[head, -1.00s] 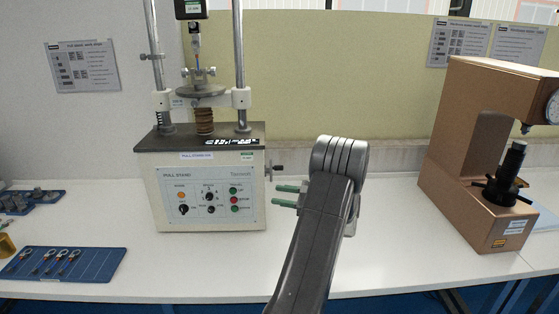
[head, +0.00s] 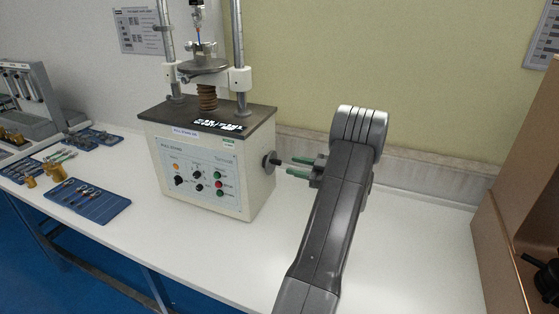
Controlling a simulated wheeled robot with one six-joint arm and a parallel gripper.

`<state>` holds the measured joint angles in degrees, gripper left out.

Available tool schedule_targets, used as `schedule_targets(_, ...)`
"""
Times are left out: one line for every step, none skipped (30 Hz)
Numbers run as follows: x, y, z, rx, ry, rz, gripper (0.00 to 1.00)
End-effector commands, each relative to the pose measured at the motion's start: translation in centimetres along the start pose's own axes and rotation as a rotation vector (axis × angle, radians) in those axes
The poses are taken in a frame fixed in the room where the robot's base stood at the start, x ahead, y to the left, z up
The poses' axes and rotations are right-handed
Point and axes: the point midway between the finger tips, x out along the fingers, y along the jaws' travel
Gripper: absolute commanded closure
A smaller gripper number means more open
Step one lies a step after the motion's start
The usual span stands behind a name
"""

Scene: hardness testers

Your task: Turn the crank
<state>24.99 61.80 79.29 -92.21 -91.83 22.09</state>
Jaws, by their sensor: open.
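The pull stand (head: 205,145) is a cream box with a dark top, standing on the white bench in the head view. Its crank (head: 267,163) is a small dark disc with a short knob on the right side face. My gripper (head: 289,167) has two green fingers, spread apart and pointing left at the crank. The fingertips are close to the knob. I cannot tell whether they touch it or are just short of it. My grey arm comes up from below and hides the bench behind it.
A brown tester (head: 520,190) stands at the right edge. Blue mats (head: 112,208) with small tools and brass parts lie on the bench at left, before a grey device (head: 40,100). The white bench (head: 410,240) is clear between stand and tester.

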Motion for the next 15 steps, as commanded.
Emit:
schedule_targets(1.3, -0.1, -0.2, 0.002, 0.0, -0.005, 0.59)
schedule_targets(1.9, 0.0, -0.2, 0.001, 0.0, -0.003, 0.59)
schedule_targets(2.7, 0.0, -0.2, 0.001, 0.001, -0.004, 0.59)
schedule_targets(3.2, 0.0, -0.2, 0.001, 0.0, -0.004, 0.59)
schedule_targets(3.7, 0.0, -0.2, 0.001, 0.0, -0.003, 0.59)
schedule_targets(4.3, 0.0, -0.1, 0.001, 0.0, -0.002, 0.59)
schedule_targets(4.7, 0.0, -0.1, 0.001, 0.0, -0.002, 0.59)
schedule_targets(5.0, 0.0, -0.1, 0.001, 0.0, -0.002, 0.59)
schedule_targets(5.5, 0.0, -0.1, 0.001, 0.0, -0.002, 0.59)
schedule_targets(5.7, 0.0, -0.1, 0.001, 0.0, -0.001, 0.59)
schedule_targets(6.0, 0.0, -0.1, 0.001, 0.0, -0.001, 0.59)
schedule_targets(6.2, 0.0, 0.0, 0.0, -0.001, 0.0, 0.59)
schedule_targets(6.3, 0.0, 0.0, 0.0, -0.001, 0.0, 0.59)
schedule_targets(6.4, 0.0, 0.0, 0.0, -0.001, 0.0, 0.59)
schedule_targets(6.5, 0.0, 0.0, 0.0, -0.001, 0.001, 0.59)
